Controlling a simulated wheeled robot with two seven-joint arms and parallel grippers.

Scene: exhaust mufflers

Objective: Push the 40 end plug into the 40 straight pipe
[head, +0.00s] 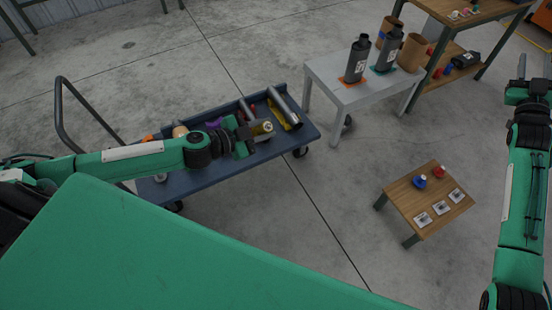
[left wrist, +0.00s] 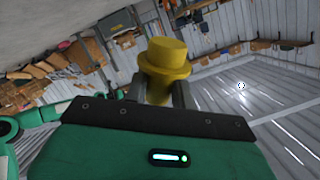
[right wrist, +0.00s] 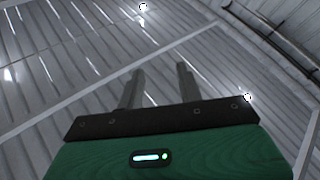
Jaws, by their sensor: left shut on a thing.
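A yellow, stepped round plug (left wrist: 166,58), which I take to be the 40 end plug, is held between the fingers of my left gripper (left wrist: 163,86). In the head view my left gripper (head: 254,133) is above the blue cart, with the yellow plug (head: 268,126) at its tip. A long grey pipe (head: 284,106) lies at the right end of the cart; I cannot tell whether it is the 40 straight pipe. The arm and gripper hide part of the cart's contents. My right gripper (head: 535,66) is raised at the far right, open and empty; its parted fingers show in the right wrist view (right wrist: 160,85).
The blue cart (head: 205,178) also bears purple, orange and yellow parts. A grey table (head: 330,85) with dark mufflers stands behind it. A small wooden table (head: 405,200) with red and blue buttons stands at right. Open floor lies between.

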